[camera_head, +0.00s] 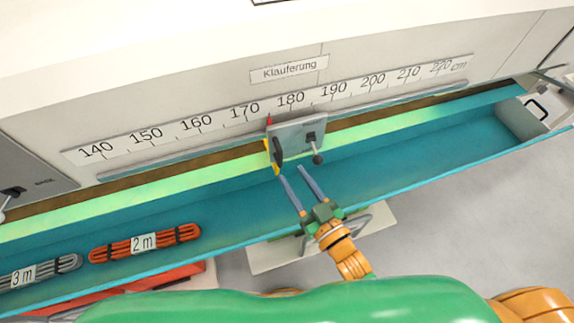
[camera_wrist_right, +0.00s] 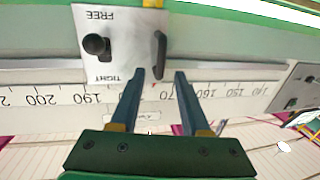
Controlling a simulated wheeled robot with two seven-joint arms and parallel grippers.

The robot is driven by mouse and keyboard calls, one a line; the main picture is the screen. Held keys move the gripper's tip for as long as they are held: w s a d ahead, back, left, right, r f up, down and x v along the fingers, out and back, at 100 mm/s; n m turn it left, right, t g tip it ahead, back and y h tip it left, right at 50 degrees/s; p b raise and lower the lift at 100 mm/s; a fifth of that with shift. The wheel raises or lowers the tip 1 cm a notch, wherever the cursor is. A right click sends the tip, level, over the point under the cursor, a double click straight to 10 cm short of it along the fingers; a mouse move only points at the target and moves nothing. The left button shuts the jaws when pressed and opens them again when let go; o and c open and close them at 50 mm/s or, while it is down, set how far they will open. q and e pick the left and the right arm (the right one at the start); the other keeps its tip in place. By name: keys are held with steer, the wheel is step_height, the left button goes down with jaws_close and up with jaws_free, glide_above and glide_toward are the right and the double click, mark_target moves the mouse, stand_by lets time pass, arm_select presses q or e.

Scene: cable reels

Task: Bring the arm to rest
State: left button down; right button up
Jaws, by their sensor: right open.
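My right gripper (camera_head: 292,174) is open and empty, with its two long fingers apart. It is just in front of the grey sliding stop (camera_head: 292,130) on the measuring rail. In the right wrist view, the open fingers (camera_wrist_right: 160,73) point toward the stop's plate (camera_wrist_right: 122,20), which reads FREE and TIGHT. A black-knobbed lever (camera_wrist_right: 97,44) and a dark handle (camera_wrist_right: 159,55) are on the plate. The fingertips appear close to the handle; I cannot tell whether they touch. The stop's red pointer is between 170 and 180. My left gripper is out of view.
A teal trough (camera_head: 400,165) runs under the scale (camera_head: 210,118). An orange cable coil (camera_head: 118,250) marked 2 m and a grey coil (camera_head: 62,265) marked 3 m lie in its left part. A grey end block (camera_head: 522,118) closes the right. The trough's right half is clear.

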stand_by(0.4)
steer(key=s+d+f+m+g+h, duration=0.1)
steer(key=d+f+m+g+h, duration=0.1)
steer(key=d+f+g+h, duration=0.5)
steer(key=s+d+m+g, duration=0.1)
steer(key=s+d+g, duration=0.2)
steer(key=s, duration=0.3)
steer(key=s+d+g, duration=0.3)
steer(key=s, duration=0.3)
step_height(320, 180, down, 11)
steer(key=s+d+f+g, duration=0.1)
steer(key=s+f+g, duration=0.1)
steer(key=s+f, duration=1.2)
step_height(320, 180, down, 2)
steer(key=shift+s+d+h, duration=0.35)
steer(key=shift+d+h, duration=0.05)
